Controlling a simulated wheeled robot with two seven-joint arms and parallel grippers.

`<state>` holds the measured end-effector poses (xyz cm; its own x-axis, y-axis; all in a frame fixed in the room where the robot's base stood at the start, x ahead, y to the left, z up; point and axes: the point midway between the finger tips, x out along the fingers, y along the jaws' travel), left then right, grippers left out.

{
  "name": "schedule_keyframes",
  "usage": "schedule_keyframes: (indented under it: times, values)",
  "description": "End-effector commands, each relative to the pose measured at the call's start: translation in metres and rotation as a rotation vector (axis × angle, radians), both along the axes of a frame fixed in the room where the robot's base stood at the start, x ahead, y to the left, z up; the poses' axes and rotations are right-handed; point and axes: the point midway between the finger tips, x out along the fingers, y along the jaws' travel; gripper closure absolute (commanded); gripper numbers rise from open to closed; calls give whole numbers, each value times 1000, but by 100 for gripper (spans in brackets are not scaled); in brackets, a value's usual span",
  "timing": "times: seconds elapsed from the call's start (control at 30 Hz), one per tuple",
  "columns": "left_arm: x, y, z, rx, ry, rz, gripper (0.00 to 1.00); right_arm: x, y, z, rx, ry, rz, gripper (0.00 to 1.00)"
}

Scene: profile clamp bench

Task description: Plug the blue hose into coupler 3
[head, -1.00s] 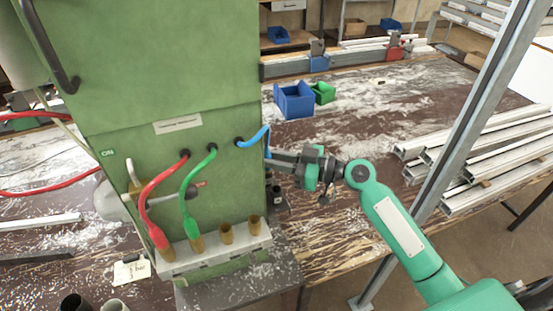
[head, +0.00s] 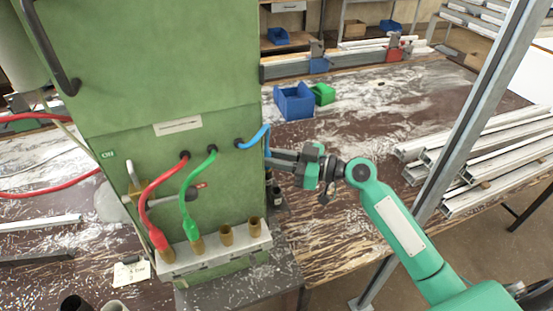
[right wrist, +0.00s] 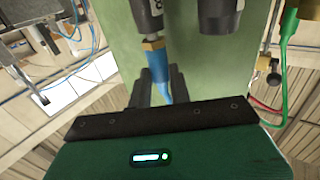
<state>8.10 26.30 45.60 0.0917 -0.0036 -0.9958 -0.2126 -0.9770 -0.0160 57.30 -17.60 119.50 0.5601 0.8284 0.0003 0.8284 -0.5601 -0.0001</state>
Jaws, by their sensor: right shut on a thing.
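The blue hose (head: 255,137) leaves the green cabinet's front and bends down at its right edge to my right gripper (head: 272,156). In the right wrist view my right gripper (right wrist: 162,85) is shut on the blue hose (right wrist: 163,88), whose brass end (right wrist: 152,44) shows beyond the fingers. A pale strip (head: 215,252) low on the cabinet carries a row of brass couplers. The red hose (head: 150,205) and green hose (head: 187,200) run down to the two left ones. The third coupler from the left (head: 227,235) and the fourth (head: 254,227) are empty. My left gripper is not visible.
The green cabinet (head: 170,60) stands left of my right gripper. Dark bottles (head: 277,190) stand beside its right side, below the gripper. A metal post (head: 470,120) rises right of my arm, with aluminium profiles (head: 480,165) behind. Blue (head: 295,102) and green (head: 323,94) bins stand farther back.

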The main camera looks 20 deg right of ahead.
Motion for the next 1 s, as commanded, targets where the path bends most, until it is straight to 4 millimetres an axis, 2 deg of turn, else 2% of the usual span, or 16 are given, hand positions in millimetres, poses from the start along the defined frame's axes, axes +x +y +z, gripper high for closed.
schedule_keyframes:
  times: [0.47, 1.0]
  values:
    - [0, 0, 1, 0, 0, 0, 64, 0, 0, 5, -1, -1, 0, 100]
    - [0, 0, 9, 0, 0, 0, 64, 0, 0, 20, -1, 0, 0, 100]
